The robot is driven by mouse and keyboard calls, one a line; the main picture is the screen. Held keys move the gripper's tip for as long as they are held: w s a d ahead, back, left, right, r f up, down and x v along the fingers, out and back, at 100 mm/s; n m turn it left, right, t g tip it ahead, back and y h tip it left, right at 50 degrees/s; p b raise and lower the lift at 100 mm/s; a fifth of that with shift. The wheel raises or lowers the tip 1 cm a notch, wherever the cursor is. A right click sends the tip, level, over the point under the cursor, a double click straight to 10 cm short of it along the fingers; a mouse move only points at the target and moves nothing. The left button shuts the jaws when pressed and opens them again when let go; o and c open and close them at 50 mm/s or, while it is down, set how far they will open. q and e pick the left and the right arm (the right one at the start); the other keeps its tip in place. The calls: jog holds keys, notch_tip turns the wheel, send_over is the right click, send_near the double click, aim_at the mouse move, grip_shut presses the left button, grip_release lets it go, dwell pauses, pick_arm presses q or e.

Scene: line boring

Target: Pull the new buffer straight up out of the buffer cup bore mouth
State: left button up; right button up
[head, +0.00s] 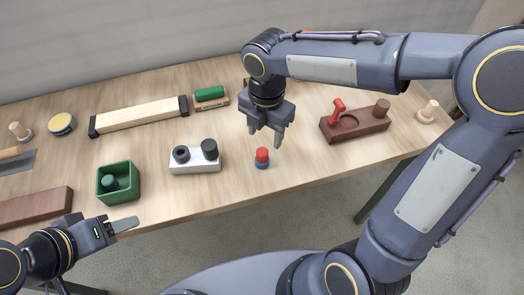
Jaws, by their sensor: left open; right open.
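A small red cylinder (262,154), which looks like the buffer, stands upright in a short blue cup (261,165) near the table's front edge. Only its upper part shows; the rest is hidden in the cup. My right gripper (265,137) hangs fingers down above and slightly behind the red piece in the picture. It is open and empty, and appears apart from the piece. My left gripper (128,224) is low at the left, by the table's front edge, open and holding nothing visible.
A white block (195,167) with dark round parts stands left of the cup. A green box (103,184) is further left. A brown block (345,129) with a red handle (338,105) is to the right. A long pale bar (140,116) lies behind.

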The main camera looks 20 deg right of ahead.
aim_at(262, 151)
jog(key=shift+w+a+f+n, duration=0.2)
jog(key=shift+w+a+n, duration=0.15)
jog(key=shift+n, duration=0.25)
jog(key=shift+a+f, duration=0.1)
jog(key=shift+f, duration=0.2)
jog(key=f, duration=0.7)
jog(key=shift+s+d+f, duration=0.1)
jog(key=shift+s+d, duration=0.05)
jog(key=shift+d, duration=0.05)
jog(key=c, duration=1)
jog(key=shift+c, duration=0.2)
